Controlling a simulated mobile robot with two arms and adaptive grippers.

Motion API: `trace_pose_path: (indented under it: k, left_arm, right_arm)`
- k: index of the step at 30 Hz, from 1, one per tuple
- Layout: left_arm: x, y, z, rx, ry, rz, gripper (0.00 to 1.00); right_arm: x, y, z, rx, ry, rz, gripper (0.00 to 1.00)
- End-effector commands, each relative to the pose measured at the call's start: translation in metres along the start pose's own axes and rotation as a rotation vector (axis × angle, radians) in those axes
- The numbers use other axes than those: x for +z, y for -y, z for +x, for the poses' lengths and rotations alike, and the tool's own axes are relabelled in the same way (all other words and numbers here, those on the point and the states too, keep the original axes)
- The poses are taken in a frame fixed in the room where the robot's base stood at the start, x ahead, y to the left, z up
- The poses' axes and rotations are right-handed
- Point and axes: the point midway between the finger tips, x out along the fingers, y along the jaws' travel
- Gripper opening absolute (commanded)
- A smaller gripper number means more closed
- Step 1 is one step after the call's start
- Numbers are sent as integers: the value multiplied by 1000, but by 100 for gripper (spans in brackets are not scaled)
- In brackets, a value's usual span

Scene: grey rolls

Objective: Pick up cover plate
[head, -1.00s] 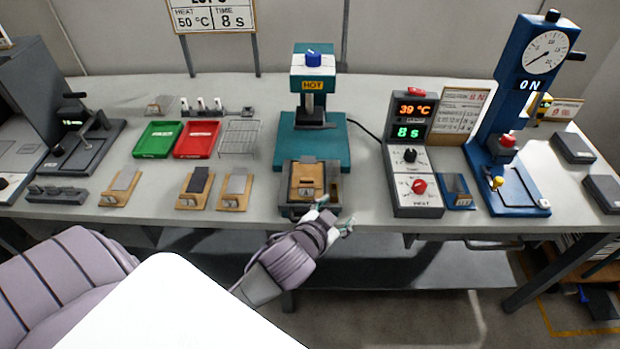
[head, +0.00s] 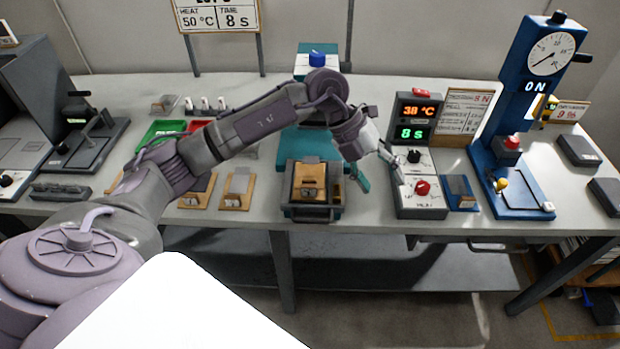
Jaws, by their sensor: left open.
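My left gripper (head: 378,170) is open and empty, fingers pointing down, above the bench between the hot press and the heat controller. To its left, a dark tray (head: 312,212) at the front of the teal press holds a tan block (head: 310,182). I cannot tell for sure which piece is the cover plate. Grey plates lie on wooden holders to the left, such as one grey plate (head: 239,184). My left arm crosses in front of the press and partly hides the green tray (head: 160,132) and red tray (head: 200,126). My right gripper is not in view.
The heat controller (head: 416,160) stands close to the right of my gripper, reading 38 °C and 8 s. A blue gauge press (head: 510,165) stands farther right. The hot press (head: 318,62) rises behind my arm.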

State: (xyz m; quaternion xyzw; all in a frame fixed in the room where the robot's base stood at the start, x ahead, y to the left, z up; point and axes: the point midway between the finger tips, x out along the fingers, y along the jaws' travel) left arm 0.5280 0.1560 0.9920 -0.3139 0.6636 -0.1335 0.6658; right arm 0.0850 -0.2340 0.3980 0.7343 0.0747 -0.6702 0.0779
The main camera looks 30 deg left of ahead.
Motion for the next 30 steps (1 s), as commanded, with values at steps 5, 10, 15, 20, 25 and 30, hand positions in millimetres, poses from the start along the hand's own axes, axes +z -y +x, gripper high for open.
trace_pose_path:
  k: [5,10,15,20,25,30]
  left_arm:
    - [37,-84,-82,449,123,-167,67]
    - [42,-114,-120,613,172,-268,67]
    - [43,-131,-104,631,170,-279,67]
    - [46,-149,-78,627,169,-275,67]
    - [48,-162,-59,624,170,-274,67]
    - [49,-168,-51,624,171,-273,67]
  right_arm:
    - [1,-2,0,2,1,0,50]
    - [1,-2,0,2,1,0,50]
    - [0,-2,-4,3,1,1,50]
    - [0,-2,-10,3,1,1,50]
    - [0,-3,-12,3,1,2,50]
    - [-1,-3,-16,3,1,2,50]
